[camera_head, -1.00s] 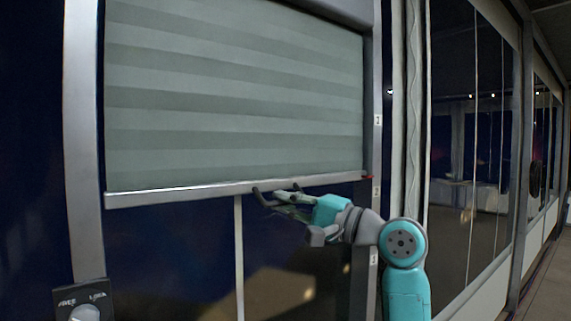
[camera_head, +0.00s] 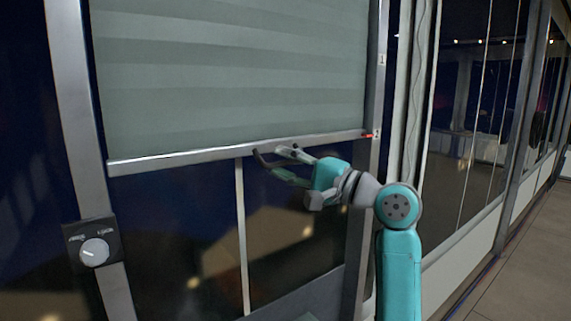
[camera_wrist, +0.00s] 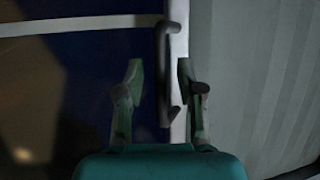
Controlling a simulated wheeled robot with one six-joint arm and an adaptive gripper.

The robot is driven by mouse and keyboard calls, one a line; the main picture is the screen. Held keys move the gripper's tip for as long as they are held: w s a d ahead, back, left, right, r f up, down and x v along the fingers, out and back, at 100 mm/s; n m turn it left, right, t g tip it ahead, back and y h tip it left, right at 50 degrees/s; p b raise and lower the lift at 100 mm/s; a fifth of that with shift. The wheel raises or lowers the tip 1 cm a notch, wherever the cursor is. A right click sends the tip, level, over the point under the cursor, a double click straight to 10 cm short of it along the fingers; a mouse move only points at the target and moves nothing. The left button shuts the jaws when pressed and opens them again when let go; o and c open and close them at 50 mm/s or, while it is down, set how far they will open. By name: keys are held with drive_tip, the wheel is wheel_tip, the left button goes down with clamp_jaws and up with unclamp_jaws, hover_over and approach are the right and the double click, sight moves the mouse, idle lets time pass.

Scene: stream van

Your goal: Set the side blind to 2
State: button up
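The side blind (camera_head: 230,80) is grey-green and striped, hanging partway down the window. Its metal bottom rail (camera_head: 200,153) ends at a red pointer (camera_head: 368,135), about level with the middle label, likely the 2 (camera_head: 376,132), below the 1 label (camera_head: 382,59). My gripper (camera_head: 275,162) is at the rail, right of its middle. In the wrist view my gripper (camera_wrist: 162,82) is open, its fingers apart on either side of the dark rail handle (camera_wrist: 165,60). Contact with the handle cannot be told. The blind also fills the right of the wrist view (camera_wrist: 260,70).
A round knob (camera_head: 94,251) on a black FREE/LOCK plate sits on the left frame post; its setting is unclear. A thin upright bar (camera_head: 241,230) crosses the dark glass below the rail. Open floor (camera_head: 525,260) lies at the right.

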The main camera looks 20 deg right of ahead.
drive_tip(key=v, duration=1.2)
idle(0.4)
